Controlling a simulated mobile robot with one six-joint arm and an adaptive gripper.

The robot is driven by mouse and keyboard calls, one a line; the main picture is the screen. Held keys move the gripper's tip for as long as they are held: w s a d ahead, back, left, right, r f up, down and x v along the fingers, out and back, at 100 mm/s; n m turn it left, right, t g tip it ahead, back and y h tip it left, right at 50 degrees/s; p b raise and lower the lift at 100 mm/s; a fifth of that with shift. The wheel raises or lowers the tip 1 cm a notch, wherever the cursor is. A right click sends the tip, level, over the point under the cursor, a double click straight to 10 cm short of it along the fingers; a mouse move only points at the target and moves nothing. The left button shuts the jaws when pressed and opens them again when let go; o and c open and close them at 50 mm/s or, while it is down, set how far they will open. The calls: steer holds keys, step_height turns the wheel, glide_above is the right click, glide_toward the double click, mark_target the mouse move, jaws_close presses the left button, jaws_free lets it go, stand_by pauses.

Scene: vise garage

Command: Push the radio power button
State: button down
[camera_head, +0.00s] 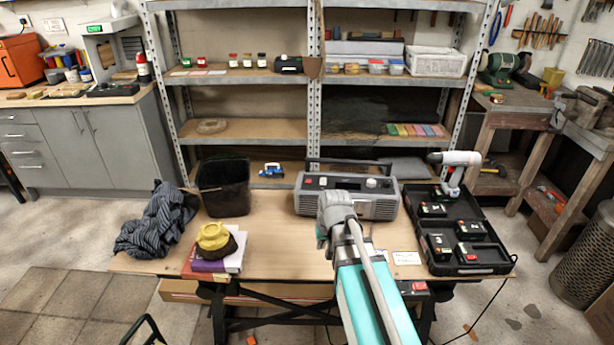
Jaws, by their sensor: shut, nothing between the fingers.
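The grey radio (380,205) stands at the back middle of the wooden table, upright, with a dark carrying handle above it. A small red spot (322,181), possibly the power button, shows on the left of its top, and a pale knob (371,182) is to the right. My teal and grey arm reaches up from the bottom of the view, and its grey joint covers part of the radio's front. I cannot make out my gripper's fingers; they are hidden or out of view. I cannot tell whether anything touches the radio.
A black bin (223,188) and striped cloth (158,222) are left of the radio. Books (215,264) with a yellow-and-dark cap (215,237) lie at front left. An open black tool case (470,258) and a drill (455,160) are at right. Metal shelving (250,78) stands behind.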

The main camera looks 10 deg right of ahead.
steer(key=w+r+m+t+y+p, duration=0.1)
steer(key=w+r+t+p, duration=0.2)
steer(key=w, duration=0.4)
steer(key=w+r+y+p, duration=0.1)
steer(key=w+r+p, duration=0.1)
steer(key=w+r, duration=0.4)
step_height(320, 180, up, 7)
steer(key=m+t+p, duration=0.2)
steer(key=t+p, duration=0.1)
steer(key=p, duration=0.2)
glide_above(309, 182)
steer(key=shift+w, duration=0.15)
steer(key=shift+f, duration=0.15)
step_height(309, 182, down, 8)
steer(key=b, duration=0.9)
steer(key=shift+f, duration=0.25)
steer(key=shift+f, duration=0.1)
steer(key=shift+f+b, duration=0.3)
steer(key=shift+b, duration=0.1)
